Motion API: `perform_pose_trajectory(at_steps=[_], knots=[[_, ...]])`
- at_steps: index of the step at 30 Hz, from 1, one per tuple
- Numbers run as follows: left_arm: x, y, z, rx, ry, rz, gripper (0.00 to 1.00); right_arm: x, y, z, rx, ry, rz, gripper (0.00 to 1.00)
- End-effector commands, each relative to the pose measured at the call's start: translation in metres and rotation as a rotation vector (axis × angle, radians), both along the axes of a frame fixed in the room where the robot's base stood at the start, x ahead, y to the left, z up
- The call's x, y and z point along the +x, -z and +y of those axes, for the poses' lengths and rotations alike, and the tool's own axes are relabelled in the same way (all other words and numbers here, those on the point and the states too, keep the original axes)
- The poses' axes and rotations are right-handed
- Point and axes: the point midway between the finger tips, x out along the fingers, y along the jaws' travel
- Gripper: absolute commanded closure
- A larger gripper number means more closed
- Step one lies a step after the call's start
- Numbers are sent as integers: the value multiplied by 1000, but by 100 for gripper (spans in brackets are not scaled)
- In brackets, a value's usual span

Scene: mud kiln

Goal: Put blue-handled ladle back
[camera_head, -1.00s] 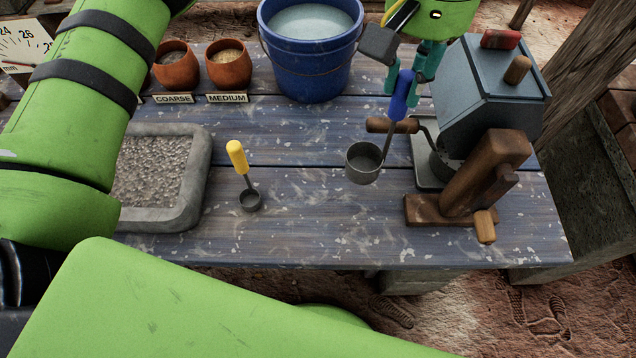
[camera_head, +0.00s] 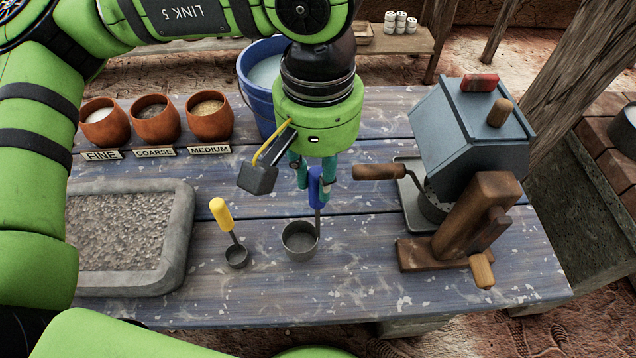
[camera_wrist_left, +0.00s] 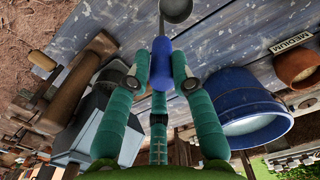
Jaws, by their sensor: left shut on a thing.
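The blue-handled ladle (camera_head: 300,241) has a grey metal cup and a blue handle (camera_head: 316,186). My left gripper (camera_head: 314,180) is above it, shut on the handle, which stands roughly upright with the cup below. I cannot tell whether the cup touches the table. In the left wrist view, the gripper's teal fingers (camera_wrist_left: 160,80) close around the blue handle (camera_wrist_left: 161,62), and the cup (camera_wrist_left: 176,9) is partly cut off at the top edge. My right gripper is not in view.
A yellow-handled ladle (camera_head: 224,218) is left of the held one. A grey stone tray (camera_head: 178,235) lies at the left. Clay pots (camera_head: 154,124) and a blue bucket (camera_head: 256,98) are behind. A mill with a crank (camera_head: 468,140) stands right. Some table in front is clear.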

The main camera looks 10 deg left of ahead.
Motion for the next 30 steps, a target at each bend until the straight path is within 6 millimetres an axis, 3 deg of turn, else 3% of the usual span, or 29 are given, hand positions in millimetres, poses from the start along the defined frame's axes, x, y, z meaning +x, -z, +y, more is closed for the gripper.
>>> perform_pose_trajectory(at_steps=[9,21,22,24,30], knots=[[0,37,0,0,-1,3,100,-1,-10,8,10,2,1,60],[0,43,0,-1,-1,1,100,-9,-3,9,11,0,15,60],[0,42,0,-1,-1,2,72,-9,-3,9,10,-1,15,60],[0,41,0,0,-1,2,53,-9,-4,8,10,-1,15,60],[0,41,0,0,-1,2,53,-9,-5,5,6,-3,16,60]])
